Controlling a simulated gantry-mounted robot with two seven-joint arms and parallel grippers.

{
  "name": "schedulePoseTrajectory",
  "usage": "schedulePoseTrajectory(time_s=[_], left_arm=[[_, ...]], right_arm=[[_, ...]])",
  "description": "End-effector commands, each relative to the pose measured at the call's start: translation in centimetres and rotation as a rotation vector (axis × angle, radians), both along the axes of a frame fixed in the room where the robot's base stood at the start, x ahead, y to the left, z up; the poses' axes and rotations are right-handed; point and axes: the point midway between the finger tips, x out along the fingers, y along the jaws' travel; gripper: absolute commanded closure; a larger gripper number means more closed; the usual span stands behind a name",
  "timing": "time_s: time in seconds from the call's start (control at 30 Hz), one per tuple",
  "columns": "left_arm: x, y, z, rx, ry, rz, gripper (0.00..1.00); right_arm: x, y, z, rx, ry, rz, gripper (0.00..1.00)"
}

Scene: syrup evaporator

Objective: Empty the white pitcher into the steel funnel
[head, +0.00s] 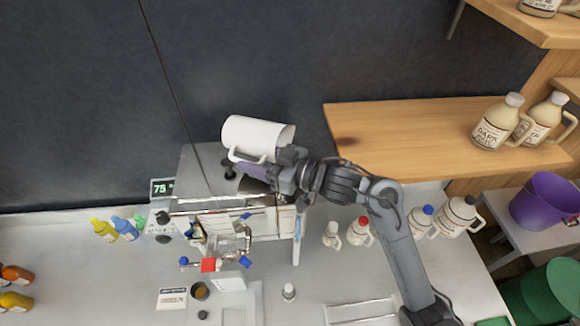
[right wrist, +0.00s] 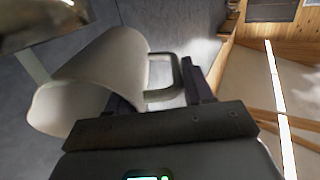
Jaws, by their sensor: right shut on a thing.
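The white pitcher (head: 257,133) lies tipped on its side in the air above the evaporator, in front of the dark wall. Its handle hangs below its body in the head view. My right gripper (head: 268,172) is shut on the handle. The right wrist view shows the pitcher (right wrist: 115,65) tilted, its handle between my fingers (right wrist: 158,95). I see no stream of liquid, and the inside of the pitcher is hidden. A shiny metal surface (right wrist: 35,22) at the top left of that view may be the steel funnel; I cannot tell. My left gripper is not in view.
A wooden shelf (head: 400,130) with brown-labelled jugs (head: 493,122) is at the right. Small coloured bottles (head: 124,228) stand left of the evaporator. A purple bucket (head: 545,201) is at the far right.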

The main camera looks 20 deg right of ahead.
Motion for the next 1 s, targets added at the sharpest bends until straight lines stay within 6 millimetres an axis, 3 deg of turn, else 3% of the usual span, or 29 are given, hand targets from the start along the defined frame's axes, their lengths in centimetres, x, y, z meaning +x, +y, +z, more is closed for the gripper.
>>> schedulePoseTrajectory(time_s=[1.0], left_arm=[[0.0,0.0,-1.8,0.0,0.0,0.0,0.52]], right_arm=[[-0.1,0.2,0.3,0.067,-0.066,0.006,1.0]])
